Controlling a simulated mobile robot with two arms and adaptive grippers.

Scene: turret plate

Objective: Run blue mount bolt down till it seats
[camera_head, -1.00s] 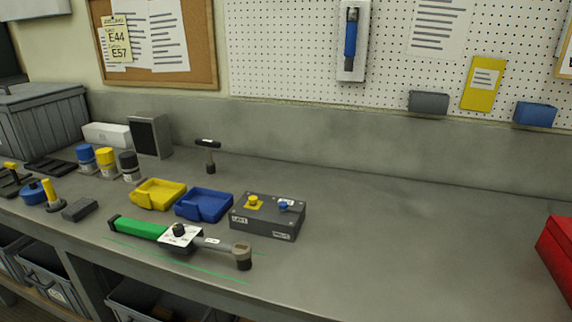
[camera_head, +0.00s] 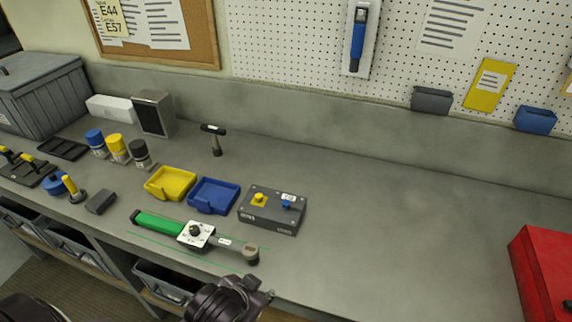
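The blue mount bolt (camera_head: 287,206) stands upright in the right part of the dark grey mount block (camera_head: 270,224), its head above the top face. A yellow bolt (camera_head: 259,198) stands in the left part of the same block. A wrench with a green handle (camera_head: 158,223), a white dial plate and a round grey socket head (camera_head: 250,254) lies on the bench in front of the block. My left gripper (camera_head: 262,294) shows at the bottom edge, dark, apart from the wrench and block; its finger opening cannot be made out. My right gripper is out of view.
A yellow tray (camera_head: 170,184) and a blue tray (camera_head: 213,197) sit left of the block. A black T-handled tool (camera_head: 216,141) stands behind. A red box (camera_head: 545,272) is at the far right. The bench between block and box is clear.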

